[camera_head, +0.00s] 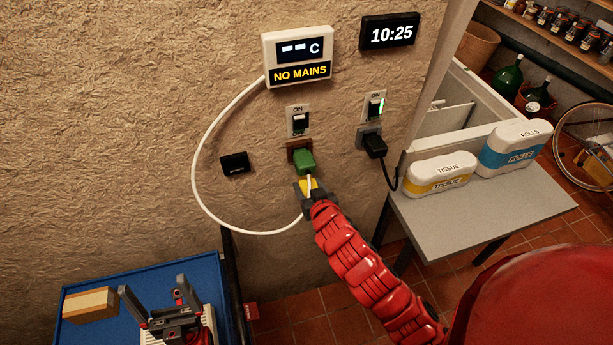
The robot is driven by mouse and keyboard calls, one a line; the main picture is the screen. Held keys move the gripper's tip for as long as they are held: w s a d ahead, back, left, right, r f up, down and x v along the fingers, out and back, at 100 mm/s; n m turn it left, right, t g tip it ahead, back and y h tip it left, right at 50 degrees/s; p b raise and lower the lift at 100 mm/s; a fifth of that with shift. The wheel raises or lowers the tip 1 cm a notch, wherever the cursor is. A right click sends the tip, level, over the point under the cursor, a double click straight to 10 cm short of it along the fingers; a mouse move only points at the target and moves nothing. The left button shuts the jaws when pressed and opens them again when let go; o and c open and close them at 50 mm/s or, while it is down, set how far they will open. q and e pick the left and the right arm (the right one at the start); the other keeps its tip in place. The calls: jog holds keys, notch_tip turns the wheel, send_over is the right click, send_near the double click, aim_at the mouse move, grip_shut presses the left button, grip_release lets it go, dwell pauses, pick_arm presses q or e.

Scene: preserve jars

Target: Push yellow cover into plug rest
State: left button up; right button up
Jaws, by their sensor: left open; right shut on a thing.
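A green plug body (304,161) sits at a brown wall socket (292,146) below a switch. A yellow piece (308,184), which looks like the yellow cover, is just below the green body. My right gripper (311,191) is shut on the yellow piece, and its fingers hide part of it. Whether yellow and green touch fully is unclear. A white cable (194,172) loops from the display down to this gripper. A small black box (235,163) on the wall to the left may be the plug rest. My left gripper (153,290) is open and empty at the lower left.
A blue-topped table (190,270) at the lower left carries a wooden block (90,304). A "NO MAINS" display (297,57) and clock (390,32) hang above. A black plug (375,146) sits right of the green one.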

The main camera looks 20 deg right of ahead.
jog(key=shift+s+a, duration=0.1)
jog(key=shift+s, duration=0.05)
jog(key=s+f+b, duration=0.7)
jog(key=f+b, duration=0.3)
jog(key=f, duration=0.3)
jog(key=w+a+r+p, duration=0.3)
jog(key=a+r+p, duration=0.6)
jog(key=a+r, duration=0.8)
notch_tip(320, 180, up, 2)
jog(key=shift+w+r, duration=0.15)
jog(key=shift+r, duration=0.1)
jog(key=shift+w+d+b, duration=0.1)
jog(key=shift+w+b, duration=0.7)
jog(key=shift+w, duration=2.15)
